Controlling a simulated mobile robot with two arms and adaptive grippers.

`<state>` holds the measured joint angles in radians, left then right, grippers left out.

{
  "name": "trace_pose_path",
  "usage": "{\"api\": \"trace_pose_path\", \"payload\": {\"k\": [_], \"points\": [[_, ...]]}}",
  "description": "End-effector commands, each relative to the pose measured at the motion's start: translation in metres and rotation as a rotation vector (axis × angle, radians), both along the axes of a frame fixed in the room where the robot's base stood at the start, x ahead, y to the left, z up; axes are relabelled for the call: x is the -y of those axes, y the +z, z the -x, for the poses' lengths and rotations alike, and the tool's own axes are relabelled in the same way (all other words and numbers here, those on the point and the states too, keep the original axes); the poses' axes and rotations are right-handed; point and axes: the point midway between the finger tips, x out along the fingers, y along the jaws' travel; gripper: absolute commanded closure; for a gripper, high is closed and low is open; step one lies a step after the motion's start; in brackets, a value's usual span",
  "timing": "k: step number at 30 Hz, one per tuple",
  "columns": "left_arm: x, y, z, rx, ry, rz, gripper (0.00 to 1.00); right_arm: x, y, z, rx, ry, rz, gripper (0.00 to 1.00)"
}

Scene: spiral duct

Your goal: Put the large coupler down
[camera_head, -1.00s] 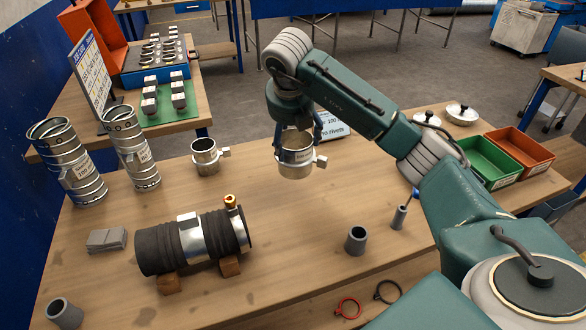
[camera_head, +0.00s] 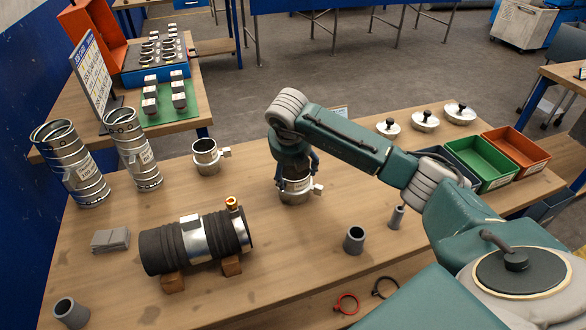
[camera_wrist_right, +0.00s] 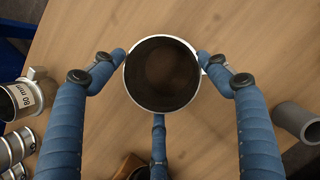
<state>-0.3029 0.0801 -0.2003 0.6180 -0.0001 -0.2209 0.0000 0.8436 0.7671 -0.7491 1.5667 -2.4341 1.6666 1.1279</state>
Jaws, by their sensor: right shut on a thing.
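The large coupler (camera_head: 297,193) is a shiny metal ring with a side clamp and a label. My right gripper (camera_head: 294,184) is above it with its blue fingers shut around its upper part. In the right wrist view the coupler (camera_wrist_right: 162,74) is seen from above as an open round mouth, with the fingers of my gripper (camera_wrist_right: 161,72) at its rim. It is upright and at or very near the wooden tabletop (camera_head: 330,240); I cannot tell whether its bottom touches. My left gripper is not in view.
A smaller coupler (camera_head: 206,157), marked 80 mm in the wrist view, stands to the left. Spiral ducts (camera_head: 70,165) stand at far left. A black flexible duct (camera_head: 195,240) rests on wooden blocks in front. A grey sleeve (camera_head: 354,239) stands front right. Trays (camera_head: 486,160) are at right.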

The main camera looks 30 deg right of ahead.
Motion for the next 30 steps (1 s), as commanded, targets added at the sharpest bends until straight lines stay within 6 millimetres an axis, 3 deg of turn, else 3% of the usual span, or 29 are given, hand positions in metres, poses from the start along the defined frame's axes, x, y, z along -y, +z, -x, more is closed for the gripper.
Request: {"api": "trace_pose_path", "payload": {"k": [1,3,16,30], "points": [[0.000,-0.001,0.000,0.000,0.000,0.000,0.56,0.000,0.000,0.000,0.000,0.000,0.000,0.19],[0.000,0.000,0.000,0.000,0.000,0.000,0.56,0.000,0.000,0.000,0.000,0.000,0.000,0.06],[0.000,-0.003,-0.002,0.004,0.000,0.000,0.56,-0.002,0.008,0.001,0.004,0.000,0.000,0.06],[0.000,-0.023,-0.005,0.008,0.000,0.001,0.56,-0.023,0.093,0.026,0.004,0.000,-0.001,0.06]]}}
